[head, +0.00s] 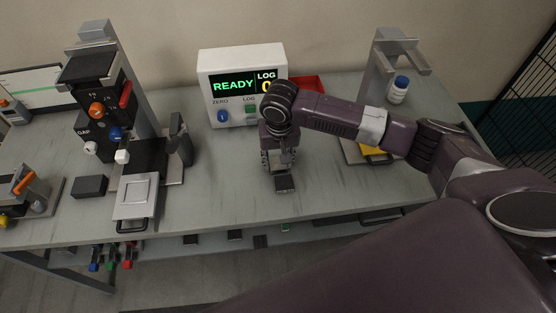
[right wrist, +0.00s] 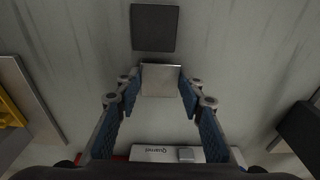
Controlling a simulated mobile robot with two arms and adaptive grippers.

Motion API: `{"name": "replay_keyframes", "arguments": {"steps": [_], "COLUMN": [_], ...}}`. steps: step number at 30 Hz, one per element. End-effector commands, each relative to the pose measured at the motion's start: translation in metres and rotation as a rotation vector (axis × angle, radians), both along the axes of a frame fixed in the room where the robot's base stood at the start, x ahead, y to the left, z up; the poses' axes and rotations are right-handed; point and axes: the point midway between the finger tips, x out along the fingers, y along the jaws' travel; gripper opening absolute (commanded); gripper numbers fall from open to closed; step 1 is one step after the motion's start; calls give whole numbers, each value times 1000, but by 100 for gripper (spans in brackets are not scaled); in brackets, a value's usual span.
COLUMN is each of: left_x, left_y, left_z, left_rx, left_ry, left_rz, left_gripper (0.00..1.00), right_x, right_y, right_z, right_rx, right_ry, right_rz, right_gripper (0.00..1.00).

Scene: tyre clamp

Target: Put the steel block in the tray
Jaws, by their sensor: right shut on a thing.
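My right gripper (head: 279,168) points down over the middle of the bench. In the right wrist view its two blue-padded fingers (right wrist: 160,92) are shut on the steel block (right wrist: 160,80), a light grey square-faced piece. In the head view the block is mostly hidden by the gripper. I cannot tell whether it touches the bench. A red tray (head: 308,85) sits at the back, right of the display box and partly hidden by it and my right arm. My left gripper is not in view.
A dark square block (head: 285,184) lies just in front of the gripper. The display box (head: 243,85) reads READY. A gauge stand (head: 110,105) with a silver plate (head: 136,197) stands left. A grey stand (head: 381,80) holding a white bottle (head: 398,90) is right.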

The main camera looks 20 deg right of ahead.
Motion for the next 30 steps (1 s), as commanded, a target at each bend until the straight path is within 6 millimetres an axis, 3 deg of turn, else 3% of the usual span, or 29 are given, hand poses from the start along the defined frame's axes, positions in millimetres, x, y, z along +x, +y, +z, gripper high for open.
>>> {"name": "replay_keyframes", "arguments": {"steps": [13,14,18,30], "left_x": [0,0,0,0], "left_y": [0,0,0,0], "left_z": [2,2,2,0], "left_rx": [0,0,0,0], "left_ry": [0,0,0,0], "left_rz": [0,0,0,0], "left_gripper": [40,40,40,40], "right_x": [0,0,0,1], "right_y": [0,0,0,1], "right_z": [-9,-11,-10,-2], "right_rx": [1,0,0,2], "right_ry": [0,1,0,-4], "right_rz": [1,1,1,1], "right_gripper": [0,37,52,53]}}
